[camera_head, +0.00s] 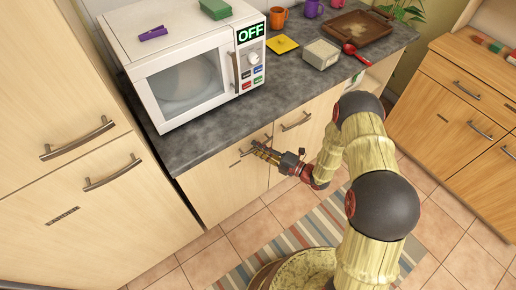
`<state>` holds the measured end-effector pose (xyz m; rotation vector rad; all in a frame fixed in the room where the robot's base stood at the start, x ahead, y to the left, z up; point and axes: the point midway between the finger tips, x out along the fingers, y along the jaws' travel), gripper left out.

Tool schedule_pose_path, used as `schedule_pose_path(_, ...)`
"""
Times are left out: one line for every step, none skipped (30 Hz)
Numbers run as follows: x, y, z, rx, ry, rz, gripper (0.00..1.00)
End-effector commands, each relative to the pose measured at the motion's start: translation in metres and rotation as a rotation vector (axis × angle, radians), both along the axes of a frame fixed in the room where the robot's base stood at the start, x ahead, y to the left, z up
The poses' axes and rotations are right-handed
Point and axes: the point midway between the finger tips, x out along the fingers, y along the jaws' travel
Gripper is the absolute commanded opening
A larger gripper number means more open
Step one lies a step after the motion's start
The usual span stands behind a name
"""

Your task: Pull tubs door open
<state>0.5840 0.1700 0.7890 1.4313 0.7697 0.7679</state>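The task's tubs door cannot be picked out for certain, since no label is readable at this size. My gripper (256,148) is in front of the left cabinet door (225,185) under the counter. Its fingertips overlap that door's bar handle (246,152) in the picture. I cannot tell whether they touch it, or whether the fingers are open or shut on it. The door looks closed. A second cabinet door (308,128) with its own bar handle (296,122) is to the right.
A microwave (183,85) reading OFF stands on the grey counter (217,133). A tub (321,53), a red spoon (352,50) and a brown tray (357,33) lie to its right. Tall cabinets (80,205) stand left, a wooden dresser (455,115) right. A striped rug (290,240) covers the floor.

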Motion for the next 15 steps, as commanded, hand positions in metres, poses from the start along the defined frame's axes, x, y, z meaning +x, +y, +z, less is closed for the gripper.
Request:
schedule_pose_path(0.0006, 0.0008, 0.0001, 0.000, 0.000, 0.000, 0.20)
schedule_pose_path(0.0007, 0.0010, 0.0002, 0.000, 0.000, 0.000, 0.20)
schedule_pose_path(0.0007, 0.0009, 0.0003, 0.000, 0.000, 0.000, 0.20)
schedule_pose_path(0.0007, 0.0009, 0.0004, 0.000, 0.000, 0.000, 0.20)
schedule_pose_path(0.0007, 0.0009, 0.0004, 0.000, 0.000, 0.000, 0.20)
schedule_pose_path(0.0006, 0.0009, 0.0005, -0.001, -0.001, 0.000, 0.20)
schedule_pose_path(0.0006, 0.0009, 0.0005, -0.001, -0.001, 0.000, 0.20)
schedule_pose_path(0.0006, 0.0009, 0.0005, -0.001, -0.001, 0.000, 0.19)
schedule_pose_path(0.0006, 0.0008, 0.0005, -0.001, -0.001, 0.000, 0.16)
schedule_pose_path(0.0006, 0.0008, 0.0005, -0.001, -0.001, 0.000, 0.15)
schedule_pose_path(0.0006, 0.0008, 0.0005, -0.001, -0.001, 0.000, 0.13)
schedule_pose_path(0.0005, 0.0009, 0.0005, -0.001, -0.001, 0.001, 0.11)
schedule_pose_path(0.0005, 0.0009, 0.0005, -0.001, -0.001, 0.001, 0.09)
schedule_pose_path(0.0005, 0.0009, 0.0005, -0.001, -0.001, 0.001, 0.07)
schedule_pose_path(0.0004, 0.0008, 0.0004, -0.001, -0.001, 0.001, 0.05)
